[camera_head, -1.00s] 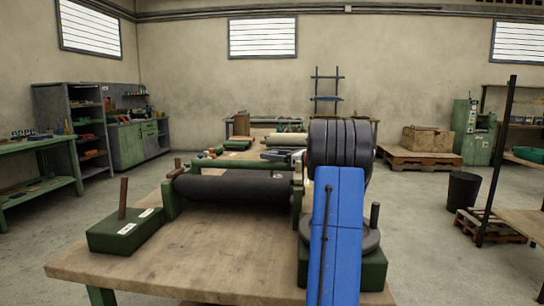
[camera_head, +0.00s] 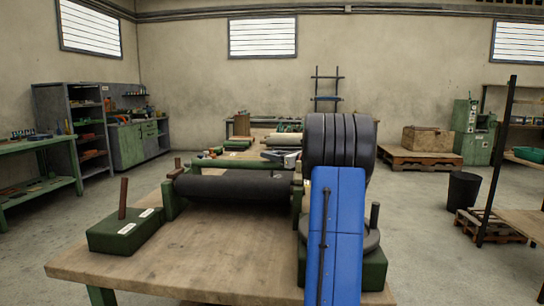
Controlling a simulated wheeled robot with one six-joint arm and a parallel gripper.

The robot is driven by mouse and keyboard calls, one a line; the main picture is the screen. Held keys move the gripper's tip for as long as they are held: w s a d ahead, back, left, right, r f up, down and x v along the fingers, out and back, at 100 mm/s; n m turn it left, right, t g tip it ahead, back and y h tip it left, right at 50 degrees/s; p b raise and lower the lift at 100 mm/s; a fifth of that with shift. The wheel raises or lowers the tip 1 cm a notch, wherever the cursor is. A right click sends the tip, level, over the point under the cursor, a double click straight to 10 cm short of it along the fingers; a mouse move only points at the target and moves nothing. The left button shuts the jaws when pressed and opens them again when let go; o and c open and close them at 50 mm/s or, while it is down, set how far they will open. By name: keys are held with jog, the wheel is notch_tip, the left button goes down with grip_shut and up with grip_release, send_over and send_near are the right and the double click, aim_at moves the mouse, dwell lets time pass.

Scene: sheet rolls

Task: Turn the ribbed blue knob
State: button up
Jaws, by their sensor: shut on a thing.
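The ribbed blue knob is not visible; my arm hides the right end of the roller stand. A dark sheet roll (camera_head: 232,189) lies level across green end supports on the wooden bench (camera_head: 190,262). The left support (camera_head: 168,200) shows clearly. The right support (camera_head: 297,196) is partly covered by my blue arm link and the large black ribbed joint of my arm. My gripper is not visible, hidden behind these arm parts, so its place relative to the knob cannot be seen.
A green block with a brown upright peg (camera_head: 123,200) stands at the bench's left. A green base with a round grey disc and dark post (camera_head: 375,222) stands at the right, partly behind my arm. The bench's front middle is clear. A black bin (camera_head: 463,190) stands on the floor right.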

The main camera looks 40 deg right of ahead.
aim_at(272, 152)
jog(key=shift+m+h, duration=0.4)
jog(key=shift+h, duration=0.2)
jog(key=o, duration=1)
jog(key=shift+r, duration=0.1)
notch_tip(272, 152, up, 10)
jog(key=shift+f, duration=0.1)
jog(key=shift+a, duration=0.1)
